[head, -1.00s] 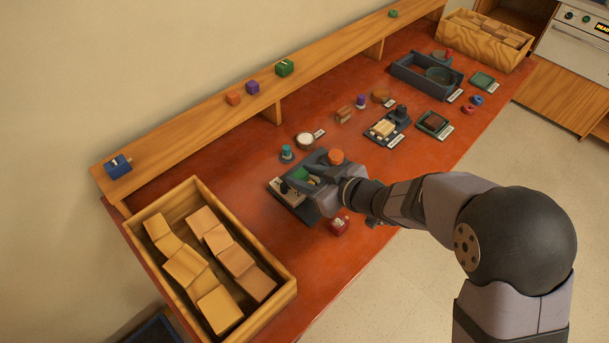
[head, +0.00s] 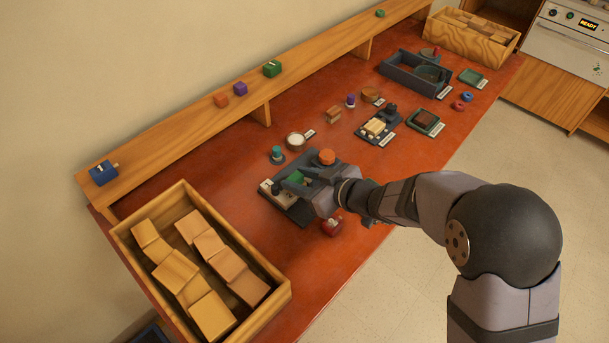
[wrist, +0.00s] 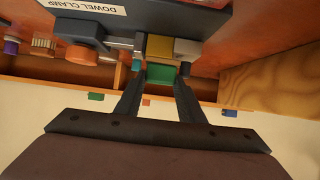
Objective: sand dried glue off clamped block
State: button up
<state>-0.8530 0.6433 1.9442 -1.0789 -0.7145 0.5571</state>
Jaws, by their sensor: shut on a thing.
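My gripper (head: 306,187) is over the grey dowel clamp (head: 294,211) in the head view. Its fingers (wrist: 159,80) are shut on a small green block (wrist: 160,73), which also shows in the head view (head: 294,178). In the wrist view, the clamp (wrist: 190,14) carries a "DOWEL CLAMP" label and grips a yellowish wood block (wrist: 160,47). The green block appears right beside the wood block; I cannot tell whether they touch. The clamp's orange knob (head: 327,157) stands at its far side. Dried glue is not discernible.
A wooden crate of blocks (head: 124,232) stands left of the clamp. A red item (head: 331,226) sits close in front. A white-filled bowl (head: 296,140) and a teal-topped item (head: 277,154) are behind. A raised wooden shelf (head: 190,126) runs along the back.

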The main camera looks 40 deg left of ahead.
jog(key=shift+s+f, duration=0.1)
jog(key=shift+s, duration=0.4)
jog(key=shift+s+r, duration=0.15)
jog(key=shift+r, duration=0.15)
notch_tip(320, 180, up, 8)
jog(key=p, duration=0.7)
jog(key=shift+f+p, duration=0.2)
jog(key=shift+p, duration=0.15)
